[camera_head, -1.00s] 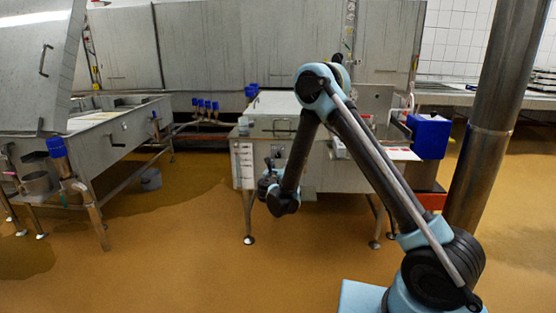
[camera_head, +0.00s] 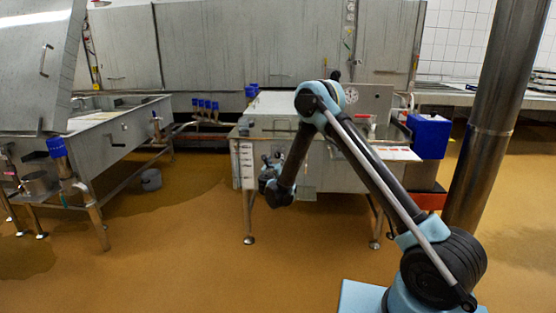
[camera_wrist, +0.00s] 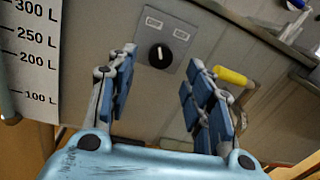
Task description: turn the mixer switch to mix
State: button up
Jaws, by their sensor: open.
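The mixer switch is a black round knob (camera_wrist: 159,56) with a white mark on a grey plate, in the upper middle of the wrist view. Its mark points roughly up toward the plate's top, where two small labels sit; their text is too small to read. My gripper (camera_wrist: 162,60) is open and empty, with blue-padded fingers on the left and right of the knob in the picture. Whether the fingertips reach the knob's depth I cannot tell; no touch shows. In the head view my gripper (camera_head: 271,180) is at the vat's front, and the switch is hidden or too small there.
A litre scale (camera_wrist: 30,55) is left of the plate, and a yellow-handled lever (camera_wrist: 233,77) is near the right finger. The steel vat (camera_head: 330,170) stands on legs, with a blue crate (camera_head: 428,136) at its right. A steel post (camera_head: 492,120) stands right of my arm.

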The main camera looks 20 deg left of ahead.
jog(key=w, duration=0.6)
jog(key=shift+a, duration=0.45)
jog(key=shift+w, duration=0.1)
jog(key=shift+c, duration=0.6)
jog(key=c, duration=1)
